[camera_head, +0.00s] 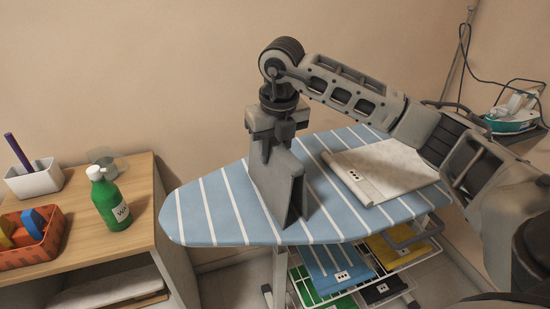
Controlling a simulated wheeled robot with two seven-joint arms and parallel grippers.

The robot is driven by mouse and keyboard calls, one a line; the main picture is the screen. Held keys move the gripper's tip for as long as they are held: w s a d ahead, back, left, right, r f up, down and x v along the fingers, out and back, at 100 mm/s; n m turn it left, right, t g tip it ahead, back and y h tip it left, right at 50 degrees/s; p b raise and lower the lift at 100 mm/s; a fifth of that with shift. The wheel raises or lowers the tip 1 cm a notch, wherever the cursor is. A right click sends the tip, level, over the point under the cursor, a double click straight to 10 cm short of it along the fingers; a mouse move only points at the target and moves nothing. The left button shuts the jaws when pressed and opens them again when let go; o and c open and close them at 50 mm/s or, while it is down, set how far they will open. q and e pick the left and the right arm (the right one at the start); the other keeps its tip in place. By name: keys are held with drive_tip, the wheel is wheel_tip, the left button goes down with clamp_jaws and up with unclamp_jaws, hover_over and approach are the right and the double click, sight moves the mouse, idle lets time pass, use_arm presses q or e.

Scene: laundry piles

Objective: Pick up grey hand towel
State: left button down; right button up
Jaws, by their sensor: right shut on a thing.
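My right gripper (275,146) comes down over the middle of the ironing board (212,212). It is shut on a flat, dark grey folded piece that I take for the grey hand towel (276,188). The towel stands on edge below the jaws, with its lower edge at or just above the blue, white-striped board; I cannot tell if it touches. The jaws hide part of its top. A folded off-white towel (385,168) with a dotted label lies flat on the board to the right. My left gripper is not in view.
A rack under the board holds folded blue (335,268), yellow (395,250) and black cloths. An iron (512,112) stands at right.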

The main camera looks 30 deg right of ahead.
drive_tip(key=shift+r, duration=0.6)
drive_tip(key=s+a+r, duration=0.1)
drive_tip(key=a+r, duration=1.1)
drive_tip(key=a, duration=0.2)
drive_tip(key=shift+s+b, duration=0.2)
drive_tip(key=shift+b, duration=0.15)
drive_tip(key=shift+f, duration=0.1)
